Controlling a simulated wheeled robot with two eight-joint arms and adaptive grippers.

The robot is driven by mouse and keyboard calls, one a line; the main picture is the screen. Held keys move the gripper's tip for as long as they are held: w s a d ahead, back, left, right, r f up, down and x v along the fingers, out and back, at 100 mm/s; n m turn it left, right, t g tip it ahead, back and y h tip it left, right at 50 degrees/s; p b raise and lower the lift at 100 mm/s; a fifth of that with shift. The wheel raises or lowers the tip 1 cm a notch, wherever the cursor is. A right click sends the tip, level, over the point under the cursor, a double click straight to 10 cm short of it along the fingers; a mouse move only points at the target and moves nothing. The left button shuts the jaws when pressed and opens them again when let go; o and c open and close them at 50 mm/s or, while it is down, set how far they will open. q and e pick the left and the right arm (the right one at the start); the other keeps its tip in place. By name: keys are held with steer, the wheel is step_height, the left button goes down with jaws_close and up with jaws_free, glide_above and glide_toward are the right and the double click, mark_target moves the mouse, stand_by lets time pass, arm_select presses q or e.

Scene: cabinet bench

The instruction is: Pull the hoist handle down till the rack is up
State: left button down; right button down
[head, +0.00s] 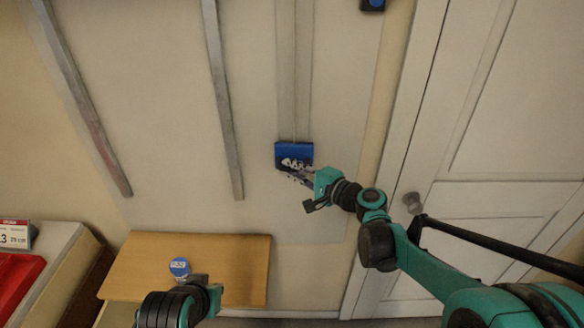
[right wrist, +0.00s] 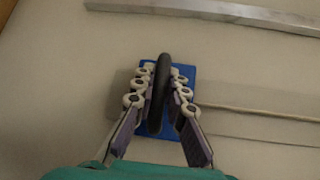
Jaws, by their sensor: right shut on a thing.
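The hoist handle is a dark, elongated grip (right wrist: 159,88) in the right wrist view, in front of a blue plate (right wrist: 182,82). My right gripper (right wrist: 160,92) is shut on it, with fingers on both sides. In the head view my right gripper (head: 293,168) is at the blue plate (head: 294,152) low on the wall panel, and hides most of the handle. A thin cord (head: 295,100) runs up from there. My left arm's end (head: 207,292) is at the bottom of the head view; its fingers are not clear. I cannot make out the rack for certain.
Two grey rails (head: 222,95) run down the panel on the left. A wooden board (head: 225,262) at lower left bears a blue-topped round item (head: 179,267). A red tray (head: 18,285) is at far left. A white door with a knob (head: 412,200) is on the right.

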steer(key=c, duration=1.5)
jaws_free()
steer(key=shift+c, duration=0.2)
steer(key=shift+d, duration=0.1)
steer(key=v, duration=1.2)
steer(key=s+d+f+n+g+h+b, duration=0.1)
steer(key=s+f+n+g+h, duration=0.4)
steer(key=s+f, duration=0.65)
steer(key=s+d+f+n+h, duration=0.4)
steer(key=s+d+n+h, duration=0.1)
steer(key=s+d, duration=0.3)
steer(key=shift+s+d+n+t+h+b, duration=0.2)
steer(key=shift+d+n+t+h+b, duration=0.15)
steer(key=shift+d+h, duration=0.35)
